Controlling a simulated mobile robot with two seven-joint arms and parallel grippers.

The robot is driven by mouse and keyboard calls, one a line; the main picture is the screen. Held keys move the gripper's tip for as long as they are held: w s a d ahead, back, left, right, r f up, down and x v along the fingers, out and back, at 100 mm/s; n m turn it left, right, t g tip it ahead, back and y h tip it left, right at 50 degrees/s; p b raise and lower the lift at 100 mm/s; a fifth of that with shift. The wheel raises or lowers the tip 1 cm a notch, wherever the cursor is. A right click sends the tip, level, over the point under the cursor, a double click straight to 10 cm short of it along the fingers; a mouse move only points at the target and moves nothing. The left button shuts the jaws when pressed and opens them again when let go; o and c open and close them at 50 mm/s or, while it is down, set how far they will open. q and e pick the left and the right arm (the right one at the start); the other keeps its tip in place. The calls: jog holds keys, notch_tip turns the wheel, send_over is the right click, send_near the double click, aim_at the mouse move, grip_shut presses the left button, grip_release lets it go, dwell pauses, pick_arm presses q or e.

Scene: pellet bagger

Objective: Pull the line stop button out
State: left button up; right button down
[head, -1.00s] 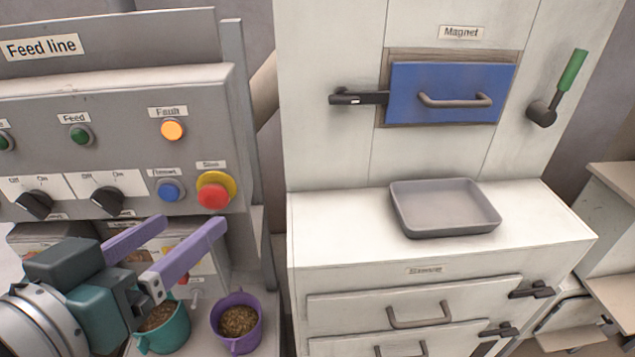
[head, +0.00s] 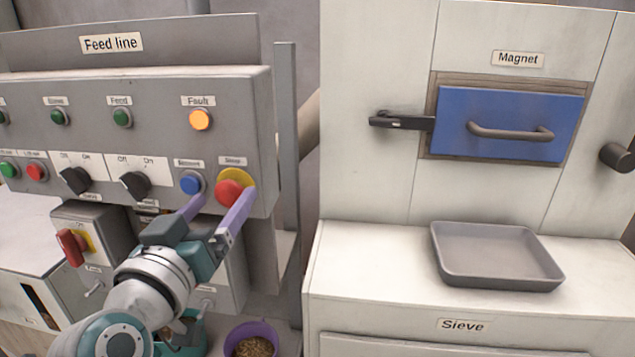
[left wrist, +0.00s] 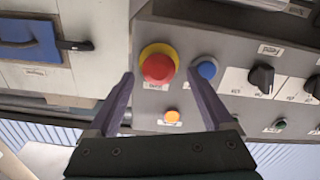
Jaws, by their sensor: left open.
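The stop button is a red mushroom head (head: 229,192) on a yellow disc, at the right end of the grey feed line panel (head: 262,130). It also shows in the left wrist view (left wrist: 158,67), between the lines of the two fingers and a little beyond their tips. My left gripper (head: 222,205) is open with purple fingers, just in front of the panel at the red button. In the head view one finger overlaps the button's lower right edge. I cannot tell whether it touches. My right gripper is not in view.
A blue button (head: 191,183) sits close left of the red one. A lit orange fault lamp (head: 200,120) is above. Black selector knobs (head: 134,185) are further left. A purple cup of pellets (head: 251,340) stands below. The sieve cabinet with a grey tray (head: 497,257) is right.

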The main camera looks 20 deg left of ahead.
pick_arm(q)
jog(key=shift+w+a, duration=0.1)
jog(key=shift+w, duration=0.35)
jog(key=shift+c, duration=0.2)
grip_shut()
dwell(0.5)
